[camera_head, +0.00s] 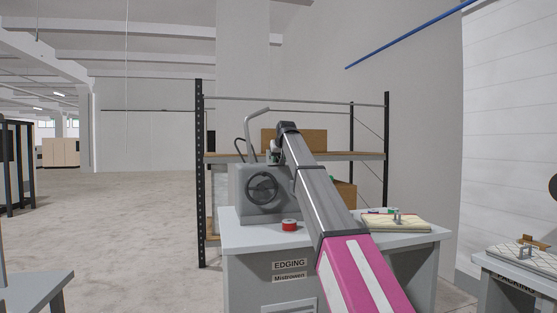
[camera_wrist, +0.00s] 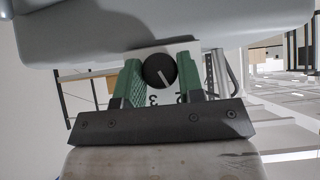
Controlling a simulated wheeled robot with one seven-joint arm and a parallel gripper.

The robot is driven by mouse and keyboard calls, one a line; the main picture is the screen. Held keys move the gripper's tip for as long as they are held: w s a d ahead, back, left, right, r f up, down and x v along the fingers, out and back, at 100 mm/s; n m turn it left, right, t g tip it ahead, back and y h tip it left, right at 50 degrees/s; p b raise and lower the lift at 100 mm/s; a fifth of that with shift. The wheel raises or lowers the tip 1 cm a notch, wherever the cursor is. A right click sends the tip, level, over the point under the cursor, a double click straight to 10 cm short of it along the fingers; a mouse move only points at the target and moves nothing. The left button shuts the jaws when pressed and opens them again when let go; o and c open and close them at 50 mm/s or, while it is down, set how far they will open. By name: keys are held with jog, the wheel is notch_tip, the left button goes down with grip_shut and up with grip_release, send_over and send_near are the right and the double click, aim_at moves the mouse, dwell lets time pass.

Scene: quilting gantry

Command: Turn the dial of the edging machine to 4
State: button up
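The grey edging machine (camera_head: 242,200) stands on the table marked EDGING, with a round handwheel on its near side. In the wrist view the machine's dial (camera_wrist: 159,71) is a round black knob with a white pointer line, on a white plate. The pointer slants down and slightly right. A digit 3 shows below the knob; another mark right of it is partly hidden by a finger. My gripper (camera_wrist: 160,84) is open, with its green fingers on either side of the dial and gaps visible. In the head view my gripper (camera_head: 274,152) is small beside the machine's top; the dial is hidden there.
A red spool (camera_head: 289,225) sits on the grey table (camera_head: 240,236) in front of the machine. A quilted piece (camera_head: 397,222) lies at the table's right. A shelf rack (camera_head: 201,180) with boxes stands behind. The floor at left is mostly clear.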

jog(key=shift+c, duration=1.4)
jog(key=m+y, duration=0.2)
jog(key=y, duration=0.2)
jog(key=m+y, duration=0.3)
jog(key=y, duration=0.1)
jog(key=d+f+m+y, duration=0.1)
jog(key=m+y, duration=0.2)
jog(key=y, duration=0.1)
jog(key=shift+w, duration=0.1)
jog(key=shift+y, duration=0.4)
jog(key=o, duration=0.9)
